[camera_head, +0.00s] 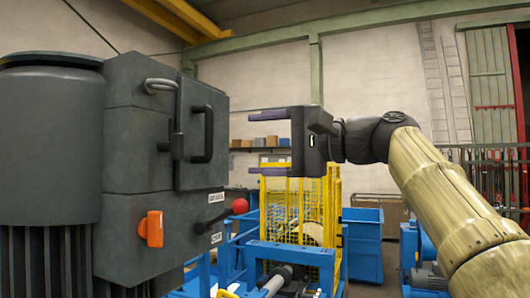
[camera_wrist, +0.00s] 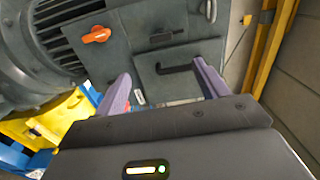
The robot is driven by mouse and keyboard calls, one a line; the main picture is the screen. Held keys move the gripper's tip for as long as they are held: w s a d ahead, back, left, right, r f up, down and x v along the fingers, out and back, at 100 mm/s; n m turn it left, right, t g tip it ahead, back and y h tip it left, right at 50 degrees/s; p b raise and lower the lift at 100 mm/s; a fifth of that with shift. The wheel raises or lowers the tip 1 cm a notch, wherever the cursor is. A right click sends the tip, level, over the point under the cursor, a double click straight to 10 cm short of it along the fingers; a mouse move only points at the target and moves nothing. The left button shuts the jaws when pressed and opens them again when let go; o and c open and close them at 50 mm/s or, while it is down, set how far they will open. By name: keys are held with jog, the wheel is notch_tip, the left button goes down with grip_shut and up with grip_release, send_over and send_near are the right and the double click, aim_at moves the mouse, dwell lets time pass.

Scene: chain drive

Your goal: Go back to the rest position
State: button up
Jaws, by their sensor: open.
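My gripper (camera_head: 252,143) is in the upper middle of the head view, at the end of my outstretched arm. Its two fingers point left toward a dark grey machine cabinet (camera_head: 135,190). The fingers are spread and hold nothing. A gap shows between the fingertips and the black door handle (camera_head: 208,134). In the wrist view the purple-grey fingers of my gripper (camera_wrist: 162,72) stand apart, with the cabinet front (camera_wrist: 130,55) beyond them. An orange rotary switch (camera_head: 151,228) sits low on the cabinet; it also shows in the wrist view (camera_wrist: 96,34).
A black lever with a red ball knob (camera_head: 239,206) sticks out right of the cabinet. Behind stand a yellow mesh cage (camera_head: 300,210), blue framing (camera_head: 290,252) and a blue bin (camera_head: 362,243). A large ribbed motor (camera_head: 48,150) fills the left edge. The space above my arm looks clear.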

jog(key=shift+d, duration=0.1)
dwell(0.4)
jog(key=w+d+f+m+t+h, duration=0.1)
jog(key=w+f+h, duration=0.25)
jog(key=f, duration=0.45)
jog(key=w+f+m+h, duration=0.2)
jog(key=w+f, duration=0.3)
jog(key=f, duration=0.4)
jog(key=d+f+h, duration=0.2)
jog(key=f, duration=0.7)
jog(key=d+f+h, duration=0.3)
jog(key=f, duration=0.6)
jog(key=s+d+f+n+g+h, duration=0.1)
jog(key=s+d+f+n+h, duration=0.1)
jog(key=s+f, duration=0.5)
jog(key=s+d+f+n+g+h, duration=0.2)
jog(key=s+d+f, duration=0.3)
jog(key=f, duration=0.7)
jog(key=s+d+f+n+g+h, duration=0.2)
jog(key=s+d+f+n, duration=0.1)
jog(key=s+f, duration=0.6)
jog(key=shift+s+d+f, duration=0.2)
jog(key=shift+f, duration=0.15)
jog(key=shift+c, duration=0.4)
